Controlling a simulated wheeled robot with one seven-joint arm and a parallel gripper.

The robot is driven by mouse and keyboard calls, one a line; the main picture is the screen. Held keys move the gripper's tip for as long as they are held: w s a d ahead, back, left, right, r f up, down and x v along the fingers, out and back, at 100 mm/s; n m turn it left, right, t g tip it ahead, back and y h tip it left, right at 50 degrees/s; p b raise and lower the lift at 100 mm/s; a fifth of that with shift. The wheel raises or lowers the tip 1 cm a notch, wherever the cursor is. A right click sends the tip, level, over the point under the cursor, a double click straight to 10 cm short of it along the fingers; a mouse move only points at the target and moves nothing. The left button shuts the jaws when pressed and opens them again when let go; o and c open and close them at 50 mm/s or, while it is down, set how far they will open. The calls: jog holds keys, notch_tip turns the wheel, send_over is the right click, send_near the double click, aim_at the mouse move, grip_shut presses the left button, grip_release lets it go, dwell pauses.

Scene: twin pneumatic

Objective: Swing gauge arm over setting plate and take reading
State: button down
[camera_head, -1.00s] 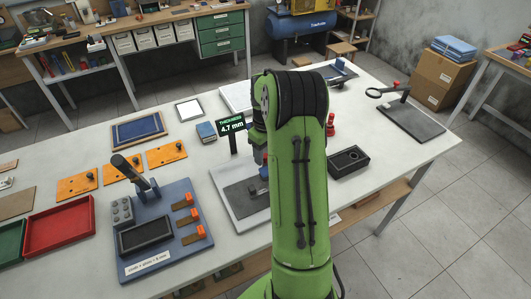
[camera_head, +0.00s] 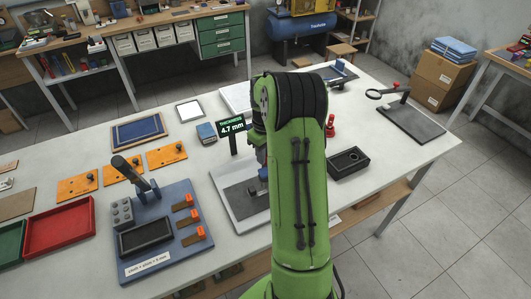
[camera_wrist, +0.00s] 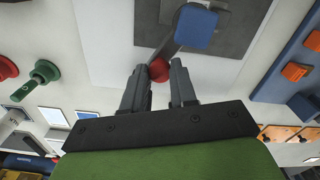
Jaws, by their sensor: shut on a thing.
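The gauge stand has a pale base (camera_head: 228,216) with a dark grey plate (camera_head: 238,198) on it. The dark plate also shows at the top of the wrist view (camera_wrist: 235,40). The grey gauge arm (camera_wrist: 168,47) carries a blue block (camera_wrist: 196,27) over the dark plate in that view. The arm ends in a red ball knob (camera_wrist: 161,70). My gripper (camera_wrist: 160,80) is shut on the red knob, with one finger on each side. My green arm hides the gripper in the head view. A black display (camera_head: 232,126) reads "THICKNESS 4.7 mm".
A blue fixture board (camera_head: 165,255) with a black tray and orange clips lies left of the stand. A black box (camera_head: 348,162) and a red piece (camera_head: 331,125) stand to the right. A red tray (camera_head: 60,230) is at far left. The table between is partly clear.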

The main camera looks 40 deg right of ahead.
jog(key=w+a+m+p, duration=0.1)
jog(key=w+m+p, duration=0.2)
jog(key=w+m, duration=0.5)
jog(key=shift+a+m, duration=0.15)
jog(key=shift+m, duration=3.15)
jog(key=shift+w+r, duration=0.1)
jog(key=shift+w, duration=0.05)
jog(key=c, duration=0.9)
grip_release()
notch_tip(320, 180, up, 16)
jog(key=shift+f+p, duration=0.15)
jog(key=shift+p, duration=0.9)
